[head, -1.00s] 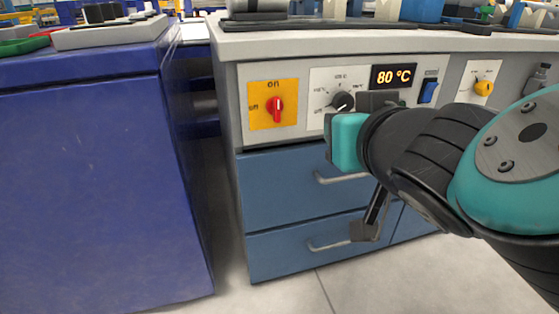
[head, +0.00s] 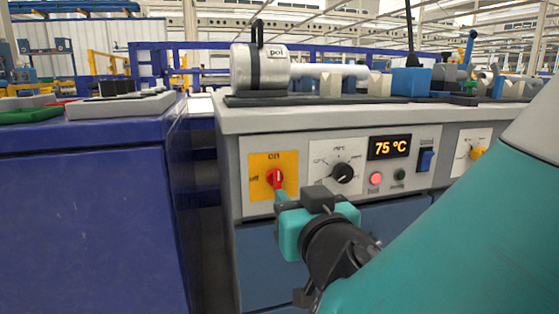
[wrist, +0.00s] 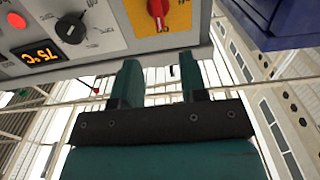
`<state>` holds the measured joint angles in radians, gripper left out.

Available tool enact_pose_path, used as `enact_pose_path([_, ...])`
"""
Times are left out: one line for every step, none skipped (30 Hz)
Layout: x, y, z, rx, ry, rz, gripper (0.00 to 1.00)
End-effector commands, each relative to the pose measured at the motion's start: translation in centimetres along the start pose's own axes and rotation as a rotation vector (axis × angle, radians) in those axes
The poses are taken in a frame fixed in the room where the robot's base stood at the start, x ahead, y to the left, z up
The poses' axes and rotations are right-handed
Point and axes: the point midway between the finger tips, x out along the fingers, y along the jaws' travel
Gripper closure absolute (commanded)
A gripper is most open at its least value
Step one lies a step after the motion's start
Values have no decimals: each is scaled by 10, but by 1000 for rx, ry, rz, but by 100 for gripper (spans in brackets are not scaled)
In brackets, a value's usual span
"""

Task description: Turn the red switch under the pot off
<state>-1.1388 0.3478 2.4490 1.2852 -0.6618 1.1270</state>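The red switch (head: 274,178) sits on a yellow plate (head: 256,195) at the left of the front panel, below the pot (head: 259,68). Its handle stands upright, towards the "on" label; "off" is printed at its left. My gripper (head: 282,197) is just below and in front of the switch, overlapping the plate's lower edge in the head view. In the wrist view, the red switch (wrist: 158,12) is at the top, beyond the fingertips. My gripper (wrist: 157,70) is open there, its two fingers apart with nothing between them. I see no contact with the switch.
Right of the switch are a black dial (head: 342,172), a display (head: 389,147) reading 75 °C, a red light (head: 376,179) and a blue switch (head: 426,160). A blue cabinet (head: 85,220) stands at the left, with a narrow gap between.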

Motion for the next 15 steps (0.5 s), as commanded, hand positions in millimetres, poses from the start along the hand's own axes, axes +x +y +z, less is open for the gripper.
enact_pose_path([13, 3, -2, 3, 3, 8, 61])
enact_pose_path([20, 3, -2, 2, 2, 7, 61])
enact_pose_path([29, 2, -1, 2, 1, 7, 61])
enact_pose_path([36, 2, -2, 3, 2, 6, 61])
enact_pose_path([42, 3, -2, 2, 3, 6, 61])
enact_pose_path([51, 2, -1, 2, 2, 6, 61])
enact_pose_path([57, 2, -1, 3, 2, 5, 61])
enact_pose_path([62, 2, -1, 3, 2, 4, 61])
enact_pose_path([69, 2, -1, 1, 2, 5, 61])
enact_pose_path([74, 2, -1, 2, 3, 4, 61])
enact_pose_path([78, 2, 0, 2, 2, 4, 61])
enact_pose_path([83, 1, 0, 1, 2, 4, 61])
enact_pose_path([86, 1, 0, 1, 2, 3, 61])
enact_pose_path([89, 1, 1, 1, 1, 2, 61])
enact_pose_path([92, 1, 0, 1, 2, 2, 61])
